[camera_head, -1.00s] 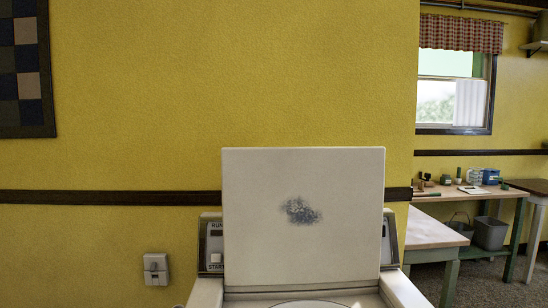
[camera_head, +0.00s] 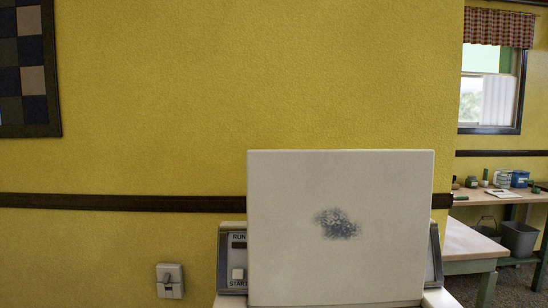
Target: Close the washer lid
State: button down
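The washer lid (camera_head: 340,265) stands raised and upright, a flat off-white panel with a dark smudge in its middle. It hides most of the washer's control panel behind it. The panel's left end (camera_head: 232,262) shows RUN and START labels. Only a strip of the washer's top (camera_head: 232,300) shows at the bottom edge; the tub opening is out of view. My gripper is not in view.
A yellow wall with a dark rail (camera_head: 120,202) stands behind the washer, with an outlet (camera_head: 170,281) at lower left. To the right are a pale table (camera_head: 475,240), a workbench (camera_head: 500,194) with small items, and a grey bucket (camera_head: 519,238).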

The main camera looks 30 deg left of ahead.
aim_at(324, 227)
jog(key=j, duration=0.55)
jog(key=k+j+z, duration=0.15)
jog(key=j, duration=1)
jog(key=k+j+z, duration=0.1)
jog(key=j, duration=0.45)
jog(key=k+j+z, duration=0.1)
jog(key=j, duration=0.45)
